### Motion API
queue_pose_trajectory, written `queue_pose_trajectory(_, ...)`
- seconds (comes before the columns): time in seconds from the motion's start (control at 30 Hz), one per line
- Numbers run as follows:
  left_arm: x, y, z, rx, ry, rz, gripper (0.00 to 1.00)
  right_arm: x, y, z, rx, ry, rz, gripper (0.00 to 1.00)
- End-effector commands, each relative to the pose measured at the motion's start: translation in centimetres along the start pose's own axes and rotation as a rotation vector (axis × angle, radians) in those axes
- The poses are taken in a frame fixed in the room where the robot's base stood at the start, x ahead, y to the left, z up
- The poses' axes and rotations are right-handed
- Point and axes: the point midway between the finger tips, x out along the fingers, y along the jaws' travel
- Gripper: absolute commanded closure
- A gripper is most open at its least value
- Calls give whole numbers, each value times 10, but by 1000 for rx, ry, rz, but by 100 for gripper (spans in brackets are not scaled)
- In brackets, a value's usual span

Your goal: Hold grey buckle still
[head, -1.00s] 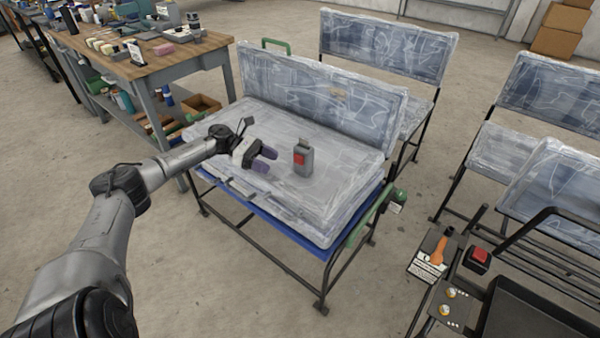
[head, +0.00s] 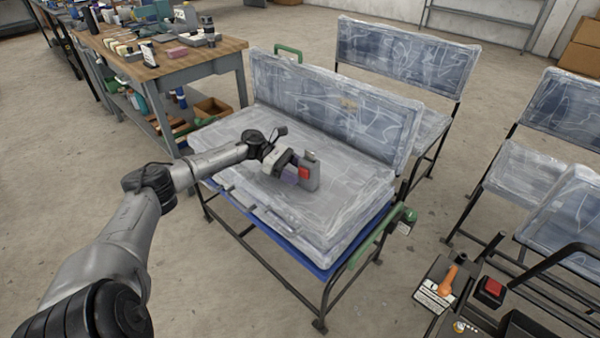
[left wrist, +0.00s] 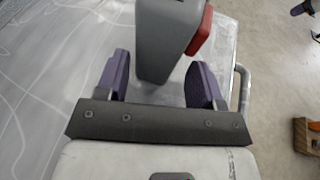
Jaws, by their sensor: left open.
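The grey buckle (head: 312,174) with a red button stands upright on the plastic-wrapped seat cushion (head: 335,215), near its middle. My left gripper (head: 298,170) reaches it from the left, with its purple fingers at the buckle and partly hidden behind it. In the left wrist view, the buckle (left wrist: 167,38) stands between the two spread fingers (left wrist: 158,66), with gaps visible on both sides. The red button faces the right finger's side. The left gripper is open. My right gripper is not in view.
The wrapped backrest (head: 335,105) rises behind the buckle. A wooden workbench (head: 160,60) with tools stands at the back left. More wrapped seats (head: 405,55) stand behind and to the right. A control panel with a red button (head: 491,287) is at the lower right.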

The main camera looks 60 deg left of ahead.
Motion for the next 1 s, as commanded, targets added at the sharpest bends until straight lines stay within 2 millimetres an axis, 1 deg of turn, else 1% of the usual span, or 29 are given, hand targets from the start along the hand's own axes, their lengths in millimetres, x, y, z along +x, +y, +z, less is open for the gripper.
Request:
queue_pose_trajectory(0.03,7,-1,-1,0,-3,-3,38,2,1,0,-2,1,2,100)
queue_pose_trajectory(0.1,13,0,-1,0,-3,-2,38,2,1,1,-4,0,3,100)
queue_pose_trajectory(0.3,25,0,-1,0,-1,-2,38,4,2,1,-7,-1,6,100)
queue_pose_trajectory(0.5,29,0,-1,-1,-1,-1,38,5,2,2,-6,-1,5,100)
queue_pose_trajectory(0.77,29,0,-1,-1,-1,-1,38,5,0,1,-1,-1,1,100)
queue_pose_trajectory(1.0,29,0,0,-1,-1,-1,61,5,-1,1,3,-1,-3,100)
